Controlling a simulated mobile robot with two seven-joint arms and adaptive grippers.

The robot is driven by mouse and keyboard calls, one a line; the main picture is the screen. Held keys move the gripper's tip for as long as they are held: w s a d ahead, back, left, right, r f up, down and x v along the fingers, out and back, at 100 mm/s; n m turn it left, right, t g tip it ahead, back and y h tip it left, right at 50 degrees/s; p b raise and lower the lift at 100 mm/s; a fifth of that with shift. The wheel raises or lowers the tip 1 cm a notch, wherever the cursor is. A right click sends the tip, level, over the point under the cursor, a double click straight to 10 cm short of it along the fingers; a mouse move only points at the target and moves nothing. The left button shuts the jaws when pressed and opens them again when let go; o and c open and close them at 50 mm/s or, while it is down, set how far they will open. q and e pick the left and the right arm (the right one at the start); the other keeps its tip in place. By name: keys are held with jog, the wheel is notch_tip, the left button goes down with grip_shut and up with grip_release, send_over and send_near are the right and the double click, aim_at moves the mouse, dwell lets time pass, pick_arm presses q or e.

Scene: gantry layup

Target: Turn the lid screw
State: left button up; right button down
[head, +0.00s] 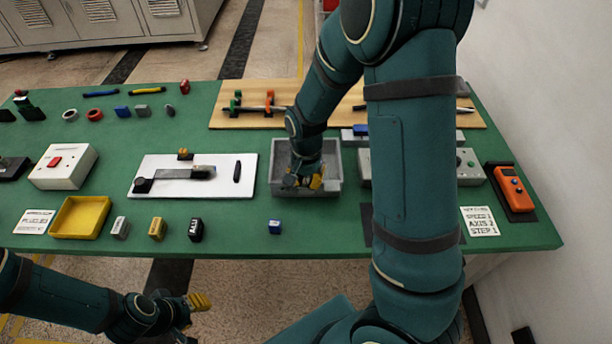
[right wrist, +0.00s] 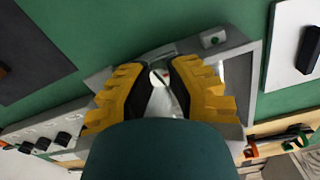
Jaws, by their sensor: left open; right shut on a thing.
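A grey box (head: 334,185) with raised walls sits at the middle of the green table. My right gripper (head: 303,182) is low over it, pointing down, and hides part of its inside. In the right wrist view the yellow fingers of the right gripper (right wrist: 162,80) are closed around a small, round, silvery slotted piece, which looks like the lid screw (right wrist: 159,78). The grey box (right wrist: 237,80) shows behind and beside them. How far the screw is turned cannot be told. My left gripper (head: 196,302) is open and empty, off the table's front edge.
A white board (head: 220,180) with a dark-handled tool lies left of the box. A small blue block (head: 275,227) stands in front of it. A wooden board (head: 225,118) lies behind, and an orange handheld device (head: 513,188) lies at the right. My right arm hides much of the table's right side.

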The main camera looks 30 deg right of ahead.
aim_at(306, 182)
jog(key=shift+m, duration=0.5)
jog(key=c, duration=0.8)
grip_release()
notch_tip(306, 182, up, 12)
jog(key=shift+s, duration=0.15)
